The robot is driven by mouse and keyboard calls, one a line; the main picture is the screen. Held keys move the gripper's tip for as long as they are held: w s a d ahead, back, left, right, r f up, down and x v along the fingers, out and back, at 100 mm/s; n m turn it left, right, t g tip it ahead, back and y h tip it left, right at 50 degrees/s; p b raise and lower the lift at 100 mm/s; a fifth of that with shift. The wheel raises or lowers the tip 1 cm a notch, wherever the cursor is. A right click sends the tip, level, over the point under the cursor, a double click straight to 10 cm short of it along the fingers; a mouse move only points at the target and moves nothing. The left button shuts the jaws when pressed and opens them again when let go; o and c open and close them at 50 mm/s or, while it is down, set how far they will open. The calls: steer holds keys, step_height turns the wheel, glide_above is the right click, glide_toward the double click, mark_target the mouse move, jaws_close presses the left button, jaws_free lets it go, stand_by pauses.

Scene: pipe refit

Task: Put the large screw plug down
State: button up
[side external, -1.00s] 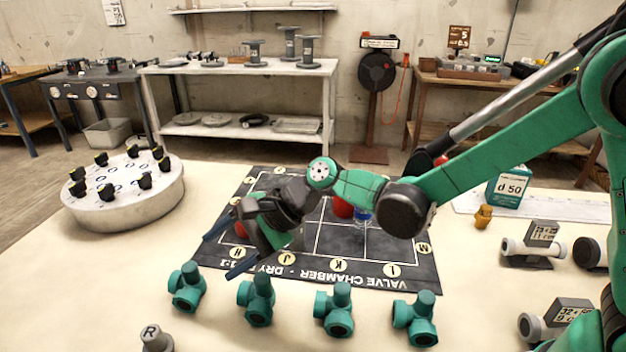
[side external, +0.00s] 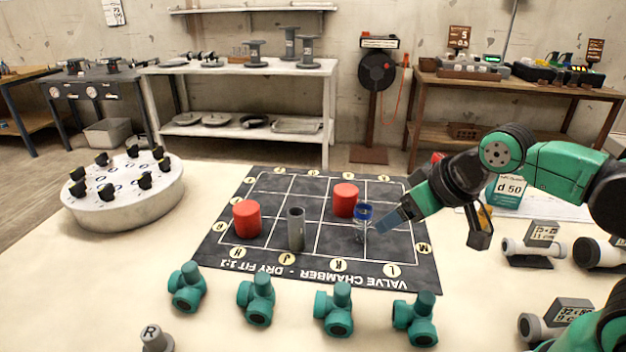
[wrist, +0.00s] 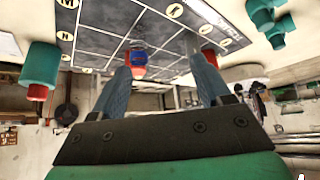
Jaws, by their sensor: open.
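My gripper (side external: 436,228) is open and empty, tilted down over the right edge of the dark mat, its two blue-grey fingers spread wide. Both fingers also show in the wrist view (wrist: 160,85). No piece in view is plainly marked as the large screw plug. On the mat (side external: 270,192) stand two red cylinders, one at left (side external: 247,219) and one farther back (side external: 345,200). A grey cylinder (side external: 296,229) stands between them, and a clear piece with a blue top (side external: 362,213) stands right of them.
Several green valve bodies, one of them at front right (side external: 415,318), line the mat's near side. A round white turntable (side external: 125,205) with black knobs is at left. Pipe pieces on holders (side external: 530,248) and a green "d 50" box (side external: 507,192) are at right. The mat's left half is free of my arm.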

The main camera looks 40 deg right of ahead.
steer(key=m+g+y, duration=0.2)
steer(key=m+y, duration=0.8)
steer(key=m, duration=0.5)
glide_above(145, 350)
steer(key=d, duration=1.2)
step_height(145, 350, down, 5)
steer(key=a+f+m+y, duration=0.1)
steer(key=a, duration=0.1)
steer(key=a+f+m+g+y, duration=0.1)
steer(key=a+f+m, duration=0.1)
steer(key=s+a+f+m, duration=0.1)
steer(key=a+f+m, duration=0.1)
steer(key=shift+a+g+y, duration=0.2)
steer(key=shift+g+y, duration=0.2)
steer(key=shift+s+a+f+m, duration=0.1)
steer(key=shift+a+f+m, duration=0.15)
steer(key=shift+m, duration=0.05)
steer(key=shift+a+f, duration=0.2)
steer(key=shift+a, duration=0.15)
steer(key=x, duration=0.5)
steer(key=shift+r, duration=0.1)
